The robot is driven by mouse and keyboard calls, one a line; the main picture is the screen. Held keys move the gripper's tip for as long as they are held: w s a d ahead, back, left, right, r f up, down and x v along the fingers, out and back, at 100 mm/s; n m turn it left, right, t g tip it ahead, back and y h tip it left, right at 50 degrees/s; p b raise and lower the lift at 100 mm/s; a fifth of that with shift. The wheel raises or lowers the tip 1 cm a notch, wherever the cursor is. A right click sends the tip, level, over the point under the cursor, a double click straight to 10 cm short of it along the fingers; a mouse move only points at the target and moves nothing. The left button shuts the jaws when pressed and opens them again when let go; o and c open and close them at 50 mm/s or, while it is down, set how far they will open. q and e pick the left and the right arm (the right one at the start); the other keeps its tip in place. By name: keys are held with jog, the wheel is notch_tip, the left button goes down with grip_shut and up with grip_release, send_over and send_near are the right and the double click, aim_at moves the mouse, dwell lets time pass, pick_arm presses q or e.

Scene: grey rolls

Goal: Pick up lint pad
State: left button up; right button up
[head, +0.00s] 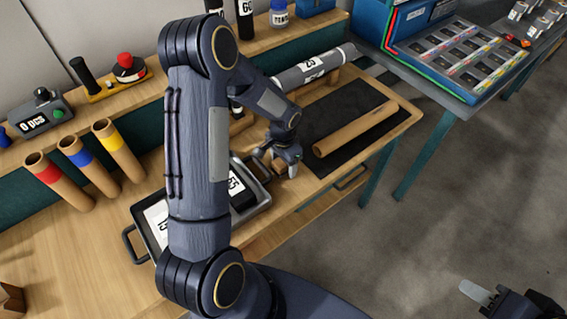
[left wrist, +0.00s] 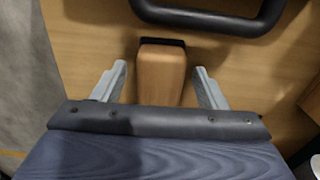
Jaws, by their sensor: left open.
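The lint pad appears to be a brown wooden block with a dark edge strip (left wrist: 161,72), lying on the wooden bench top in the left wrist view. My left gripper (left wrist: 160,80) is open, with one pale finger on each side of the block and a visible gap to both. In the head view my left gripper (head: 287,161) is low over the bench, beside the tray's right end, and mostly hides the block. My right gripper (head: 500,298) is at the bottom right over the floor, partly cut off; its opening is unclear.
A metal tray (head: 137,209) with dark handles holds labelled items just left of the block; its handle (left wrist: 215,22) is near. A brown tube (head: 355,128) lies on a black mat (head: 335,105). A grey roll (head: 315,66) is behind. Colour-banded tubes (head: 90,165) stand left.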

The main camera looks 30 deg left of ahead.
pick_arm(q)
jog(key=c, duration=1.1)
jog(key=shift+r, duration=0.15)
jog(key=shift+r, duration=0.6)
jog(key=s+d+r+b, duration=0.1)
jog(key=d+r, duration=0.3)
jog(key=s+d+r+b, duration=0.1)
jog(key=s+d+r, duration=0.1)
jog(key=d+r, duration=0.1)
jog(key=s+d+r+b, duration=0.1)
jog(key=d+r, duration=0.3)
jog(key=d, duration=0.2)
jog(key=shift+s+d+r, duration=0.1)
jog(key=shift+s+r, duration=0.2)
jog(key=shift+s, duration=0.1)
